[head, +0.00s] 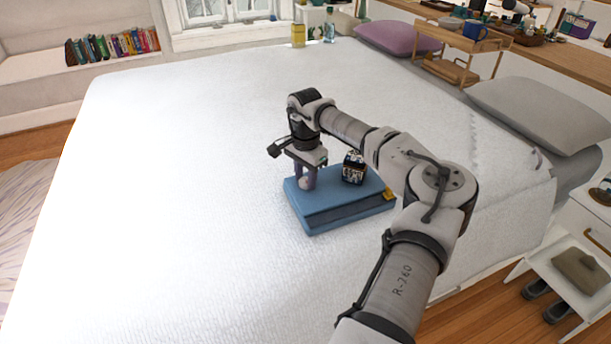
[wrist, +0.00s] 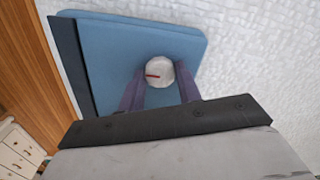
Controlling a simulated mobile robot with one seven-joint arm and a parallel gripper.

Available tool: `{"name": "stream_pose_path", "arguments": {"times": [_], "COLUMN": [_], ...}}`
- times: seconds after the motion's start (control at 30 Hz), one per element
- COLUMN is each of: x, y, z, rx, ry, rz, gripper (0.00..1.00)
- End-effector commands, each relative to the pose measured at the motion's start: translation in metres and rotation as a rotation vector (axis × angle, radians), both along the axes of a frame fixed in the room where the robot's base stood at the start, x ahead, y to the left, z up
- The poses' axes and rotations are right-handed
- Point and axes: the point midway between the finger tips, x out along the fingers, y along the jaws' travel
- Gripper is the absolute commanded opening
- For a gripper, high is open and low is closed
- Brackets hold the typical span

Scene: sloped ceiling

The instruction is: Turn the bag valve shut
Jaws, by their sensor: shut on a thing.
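The blue bag (head: 335,205) lies flat on the white bed. Its valve, a round white knob (wrist: 159,73), sits on the bag's top face and carries a red mark on its left half, lying roughly level in the wrist view. The bag also shows in the wrist view (wrist: 112,45). My gripper (head: 304,182) points down over the left part of the bag. In the wrist view its two purple fingers (wrist: 160,88) are on either side of the knob and shut on it. The finger ends partly hide the knob's sides.
A small dark patterned box (head: 353,168) stands on the bag, right of my gripper. A yellow piece (head: 389,194) is at the bag's right edge. The white bed (head: 180,200) is clear to the left. A wooden tray stand (head: 462,50) and pillows are at the back right.

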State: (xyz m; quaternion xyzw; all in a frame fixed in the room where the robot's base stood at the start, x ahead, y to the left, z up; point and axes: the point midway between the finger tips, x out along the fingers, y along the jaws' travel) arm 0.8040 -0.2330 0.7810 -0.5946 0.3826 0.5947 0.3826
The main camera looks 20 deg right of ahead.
Motion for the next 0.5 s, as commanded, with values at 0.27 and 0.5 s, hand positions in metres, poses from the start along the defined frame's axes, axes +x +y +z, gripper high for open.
{"name": "stream_pose_path", "arguments": {"times": [0.27, 0.5], "x": [0.0002, 0.0005], "y": [-0.0006, -0.0006], "z": [0.0005, 0.0007], "rx": [-0.001, -0.001], "ry": [0.000, -0.001], "rz": [-0.094, -0.284], "gripper": [0.11, 0.11]}}
